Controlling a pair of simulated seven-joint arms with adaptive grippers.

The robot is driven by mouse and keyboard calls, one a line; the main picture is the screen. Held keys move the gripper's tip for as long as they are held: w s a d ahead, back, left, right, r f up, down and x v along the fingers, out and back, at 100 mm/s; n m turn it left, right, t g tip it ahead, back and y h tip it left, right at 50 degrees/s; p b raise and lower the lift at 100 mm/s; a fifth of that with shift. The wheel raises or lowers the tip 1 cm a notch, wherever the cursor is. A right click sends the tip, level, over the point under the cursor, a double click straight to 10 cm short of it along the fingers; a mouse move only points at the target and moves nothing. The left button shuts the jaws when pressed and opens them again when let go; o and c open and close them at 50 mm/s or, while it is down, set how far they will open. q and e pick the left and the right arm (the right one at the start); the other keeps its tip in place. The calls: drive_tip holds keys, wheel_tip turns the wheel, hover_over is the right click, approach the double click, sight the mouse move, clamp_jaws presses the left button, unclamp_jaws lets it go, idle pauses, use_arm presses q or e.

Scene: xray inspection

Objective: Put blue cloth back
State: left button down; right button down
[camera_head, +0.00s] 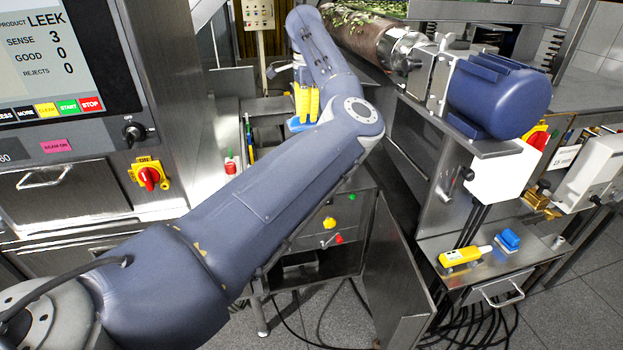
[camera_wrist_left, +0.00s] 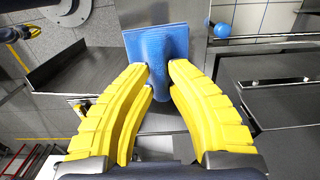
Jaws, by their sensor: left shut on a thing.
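The blue cloth (camera_wrist_left: 158,45) hangs between the yellow fingers of my left gripper (camera_wrist_left: 158,78) in the left wrist view. The fingers are closed on its narrow middle, and the cloth spreads out flat beyond them. In the head view the cloth (camera_head: 298,125) shows as a small blue patch under the yellow fingers of my left gripper (camera_head: 307,104), partly hidden by my left arm. My right gripper is not in view.
A control panel (camera_head: 50,60) with a screen is at the left. An open cabinet door (camera_head: 397,285) stands below.

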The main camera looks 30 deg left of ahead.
use_arm(q)
drive_tip(key=shift+w+d+r, duration=0.1)
drive_tip(key=shift+w+d, duration=0.05)
drive_tip(key=shift+d, duration=0.2)
drive_tip(key=shift+d+f, duration=0.15)
drive_tip(key=shift+f, duration=0.15)
wheel_tip(320, 180, down, 19)
idle(0.5)
drive_tip(key=c, duration=1.4)
unclamp_jaws()
drive_tip(key=shift+r, duration=0.1)
wheel_tip(320, 180, up, 12)
drive_tip(key=shift+f, duration=0.1)
